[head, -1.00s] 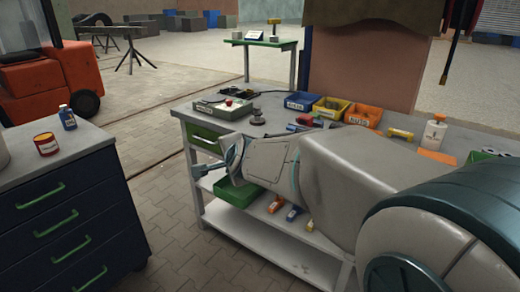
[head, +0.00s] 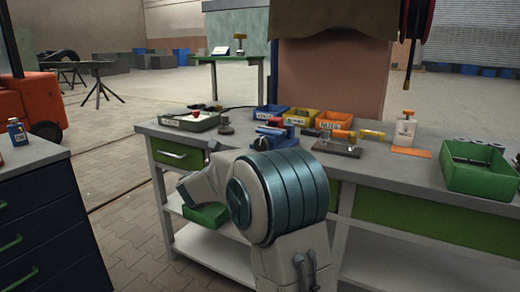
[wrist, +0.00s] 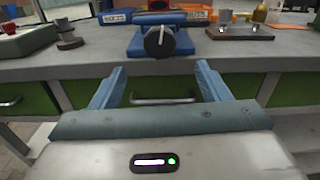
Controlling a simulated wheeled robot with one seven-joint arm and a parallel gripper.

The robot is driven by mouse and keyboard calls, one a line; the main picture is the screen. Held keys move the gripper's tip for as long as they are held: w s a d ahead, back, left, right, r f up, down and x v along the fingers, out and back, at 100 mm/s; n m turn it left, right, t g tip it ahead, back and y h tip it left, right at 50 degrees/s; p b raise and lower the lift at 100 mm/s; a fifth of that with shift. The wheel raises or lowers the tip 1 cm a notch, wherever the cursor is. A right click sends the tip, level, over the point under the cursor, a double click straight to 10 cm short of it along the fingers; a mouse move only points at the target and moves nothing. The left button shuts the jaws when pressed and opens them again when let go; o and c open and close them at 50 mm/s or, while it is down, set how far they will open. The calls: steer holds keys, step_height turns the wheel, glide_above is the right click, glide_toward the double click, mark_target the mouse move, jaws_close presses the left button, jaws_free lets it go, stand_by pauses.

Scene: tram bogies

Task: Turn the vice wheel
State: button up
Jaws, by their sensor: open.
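The blue vice (head: 275,138) sits near the front edge of the workbench (head: 400,178). In the wrist view the vice (wrist: 139,43) shows at the top middle, and its round dark wheel (wrist: 159,42) with a light handle faces me. My gripper (wrist: 161,68) is open and empty, its two blue fingers spread wide and pointing toward the bench. The wheel lies beyond the fingertips, roughly midway between them, and appears apart from them. In the head view my arm hides the gripper, and the wheel cannot be made out clearly.
A tray with a red knob (head: 191,121) stands left of the vice. Yellow (head: 300,117) and orange bins (head: 333,120) are behind it. A drawer handle (wrist: 162,100) is below.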

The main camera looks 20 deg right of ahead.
mark_target(260, 146)
steer(key=x, duration=1.1)
steer(key=shift+w+d, duration=0.2)
steer(key=shift+d, duration=0.05)
steer(key=c, duration=1)
